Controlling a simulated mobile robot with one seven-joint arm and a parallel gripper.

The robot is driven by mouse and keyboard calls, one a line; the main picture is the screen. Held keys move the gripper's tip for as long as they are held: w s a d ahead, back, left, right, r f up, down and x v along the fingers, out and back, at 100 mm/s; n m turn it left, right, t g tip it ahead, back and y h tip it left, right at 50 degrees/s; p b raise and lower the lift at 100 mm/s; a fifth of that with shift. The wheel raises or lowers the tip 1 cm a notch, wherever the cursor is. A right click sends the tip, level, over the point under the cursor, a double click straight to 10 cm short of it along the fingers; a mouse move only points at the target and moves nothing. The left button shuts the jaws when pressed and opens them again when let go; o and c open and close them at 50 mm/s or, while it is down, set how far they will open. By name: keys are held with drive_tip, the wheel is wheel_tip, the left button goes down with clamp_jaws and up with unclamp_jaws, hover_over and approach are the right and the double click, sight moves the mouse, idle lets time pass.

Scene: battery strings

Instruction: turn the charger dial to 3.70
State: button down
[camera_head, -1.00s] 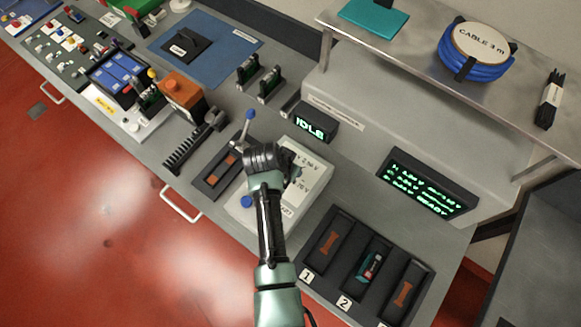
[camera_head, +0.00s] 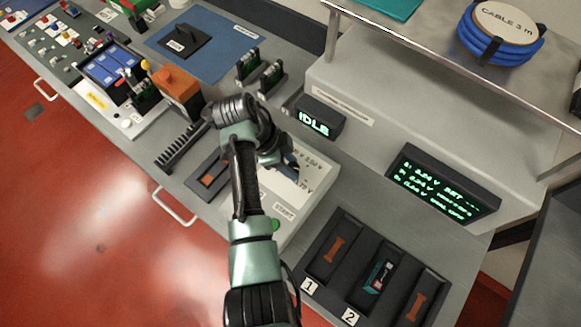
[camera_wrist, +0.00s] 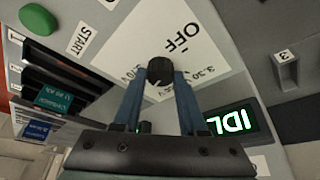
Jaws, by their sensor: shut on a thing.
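The charger (camera_head: 312,198) is a pale box with a white label plate on the grey bench. Its black dial (camera_wrist: 160,70) sits on the white plate in the wrist view, with OFF and 3.30 printed beside it, upside down. My gripper (camera_wrist: 160,78) is shut on the dial, one blue finger on each side. In the head view my gripper (camera_head: 287,162) is over the plate and my arm hides the dial. The dial's pointer direction cannot be made out. A green button (camera_wrist: 38,19) lies beside the START label (camera_wrist: 80,38).
The IDLE display (camera_head: 314,122) stands close behind my gripper. A readout screen (camera_head: 440,185) shows green text at the right. A dark battery tray (camera_head: 318,245) with numbered slots is in front. An orange block (camera_head: 178,90) and a black rack (camera_head: 182,147) are to the left.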

drive_tip(key=shift+m+g+b, duration=0.7)
drive_tip(key=shift+m+b, duration=0.6)
drive_tip(key=shift+m, duration=0.5)
drive_tip(key=shift+c, duration=2.3)
unclamp_jaws()
drive_tip(key=shift+w, duration=0.1)
drive_tip(key=p+v, duration=0.3)
drive_tip(key=v, duration=1)
drive_tip(key=shift+p, duration=0.3)
drive_tip(key=shift+d, duration=0.15)
